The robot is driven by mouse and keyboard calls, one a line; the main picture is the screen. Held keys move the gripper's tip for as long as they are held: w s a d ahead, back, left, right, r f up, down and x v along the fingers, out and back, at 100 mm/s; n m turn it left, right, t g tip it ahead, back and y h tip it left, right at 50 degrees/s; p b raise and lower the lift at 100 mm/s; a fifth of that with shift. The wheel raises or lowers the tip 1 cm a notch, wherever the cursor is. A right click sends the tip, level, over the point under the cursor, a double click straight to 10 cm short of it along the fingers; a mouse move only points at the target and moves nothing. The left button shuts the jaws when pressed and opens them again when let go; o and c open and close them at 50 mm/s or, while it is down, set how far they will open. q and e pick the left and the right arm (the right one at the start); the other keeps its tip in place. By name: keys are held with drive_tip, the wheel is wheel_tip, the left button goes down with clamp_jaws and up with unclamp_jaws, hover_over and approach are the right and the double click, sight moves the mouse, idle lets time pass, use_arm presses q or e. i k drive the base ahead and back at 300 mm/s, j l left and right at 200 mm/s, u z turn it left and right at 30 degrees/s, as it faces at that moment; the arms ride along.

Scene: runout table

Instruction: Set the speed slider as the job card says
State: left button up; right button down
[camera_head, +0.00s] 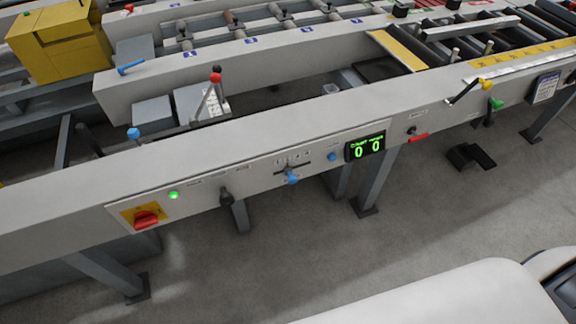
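A slider with a blue knob (291,178) sits on the front panel of the grey rail, below a short dark slot with small scale marks above it. The marks are too small to read. A black display (364,147) to its right shows two green zeros under small green text. Neither of my grippers is in view.
The panel also has a red rotary switch (146,218) on yellow, a lit green lamp (173,195), a black knob (226,198) and a blue button (332,157). A red-knobbed lever (216,78) stands behind the rail. The floor (290,250) before the panel is clear.

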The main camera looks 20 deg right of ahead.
sight(293, 179)
drive_tip(key=l+z, duration=0.1)
drive_tip(key=z, duration=1.5)
drive_tip(key=i+l+z, duration=0.1)
drive_tip(key=l, duration=0.3)
drive_tip(key=i+l, duration=0.25)
drive_tip(key=i+l+z, duration=0.15)
drive_tip(key=l, duration=0.3)
drive_tip(key=u, duration=2.15)
